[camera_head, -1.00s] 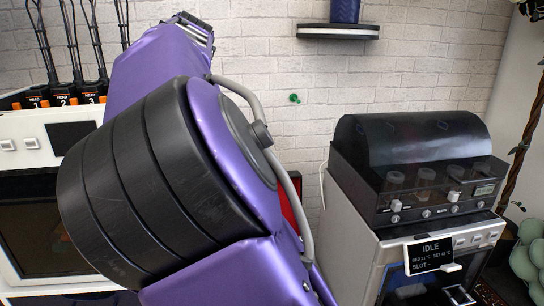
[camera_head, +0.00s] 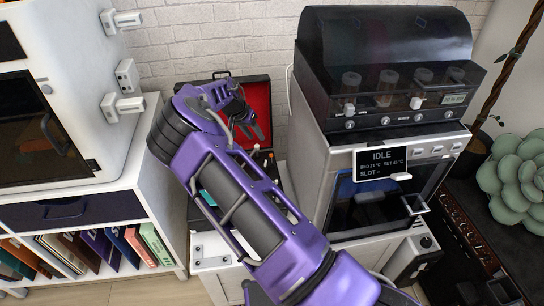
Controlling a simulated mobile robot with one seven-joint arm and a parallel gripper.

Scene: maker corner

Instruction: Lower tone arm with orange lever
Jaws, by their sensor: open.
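My purple arm reaches from the lower right up to the middle of the head view. My gripper (camera_head: 249,131) is at its far end, with its dark fingers apart and nothing seen between them. It is in front of the open red-lined lid (camera_head: 259,98) of a dark case, which looks like a portable record player. The case's body sits on a white cabinet and is mostly hidden behind my arm. A few small parts show just below the gripper, too small to tell apart. I cannot make out the tone arm or an orange lever.
A white cabinet (camera_head: 70,110) with a dark door stands left, above a shelf of records (camera_head: 85,250). A succulent (camera_head: 510,175) is far right.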

